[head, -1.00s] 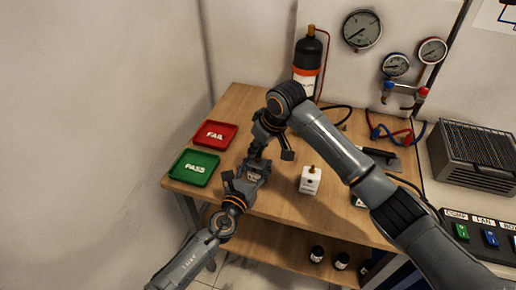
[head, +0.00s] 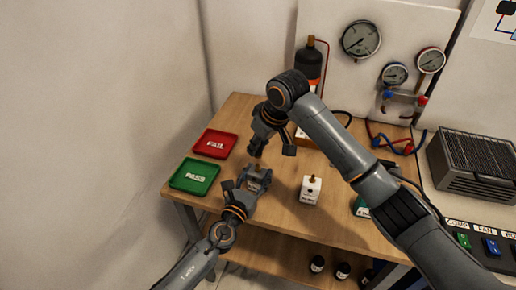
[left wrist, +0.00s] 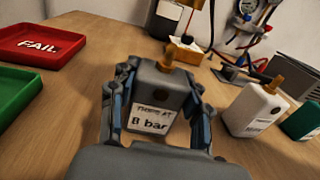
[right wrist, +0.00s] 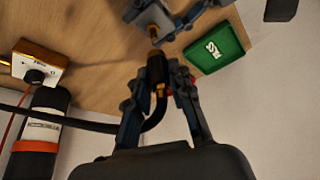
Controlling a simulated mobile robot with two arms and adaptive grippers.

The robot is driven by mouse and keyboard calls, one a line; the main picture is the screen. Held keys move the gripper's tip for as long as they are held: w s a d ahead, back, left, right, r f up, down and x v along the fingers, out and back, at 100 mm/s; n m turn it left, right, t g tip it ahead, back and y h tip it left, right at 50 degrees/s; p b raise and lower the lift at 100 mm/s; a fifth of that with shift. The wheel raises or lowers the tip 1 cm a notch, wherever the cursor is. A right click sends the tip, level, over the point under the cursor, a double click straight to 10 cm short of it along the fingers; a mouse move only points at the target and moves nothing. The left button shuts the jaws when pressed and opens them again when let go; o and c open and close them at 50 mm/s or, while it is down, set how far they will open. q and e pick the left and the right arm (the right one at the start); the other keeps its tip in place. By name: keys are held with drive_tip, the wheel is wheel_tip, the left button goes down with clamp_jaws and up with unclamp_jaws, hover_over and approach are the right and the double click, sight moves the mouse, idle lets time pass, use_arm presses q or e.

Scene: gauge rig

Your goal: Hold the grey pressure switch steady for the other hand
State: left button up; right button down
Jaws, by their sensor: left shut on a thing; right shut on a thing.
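The grey pressure switch (left wrist: 158,92), labelled "8 bar" with a brass port on top, is upright between the fingers of my left gripper (left wrist: 155,112). The gripper is shut on its sides, and the switch also shows in the head view (head: 257,180). My right gripper (right wrist: 172,85) is shut on the black hose (right wrist: 154,72) close to its end. The hose end points at the switch's brass port (right wrist: 153,33) in the right wrist view; I cannot tell whether they touch. In the head view my right gripper (head: 257,151) is just above and behind the switch.
A white switch (head: 311,190) stands right of my left gripper, with a green one (head: 361,206) further right. The red FAIL tray (head: 214,143) and green PASS tray (head: 194,176) lie at left. A black bottle (head: 309,62) and gauges (head: 361,40) are behind.

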drive_tip(key=shift+r, duration=0.2)
use_arm(q)
drive_tip(key=o, duration=1.5)
drive_tip(key=shift+c, duration=0.2)
drive_tip(key=shift+s, duration=0.1)
drive_tip(key=v, duration=1.1)
drive_tip(key=shift+s, duration=0.4)
drive_tip(key=shift+a, duration=0.15)
use_arm(e)
drive_tip(key=shift+r, duration=0.1)
wheel_tip(320, 180, up, 7)
drive_tip(key=p, duration=0.7)
use_arm(q)
wheel_tip(320, 180, up, 7)
use_arm(e)
drive_tip(key=shift+f, duration=0.2)
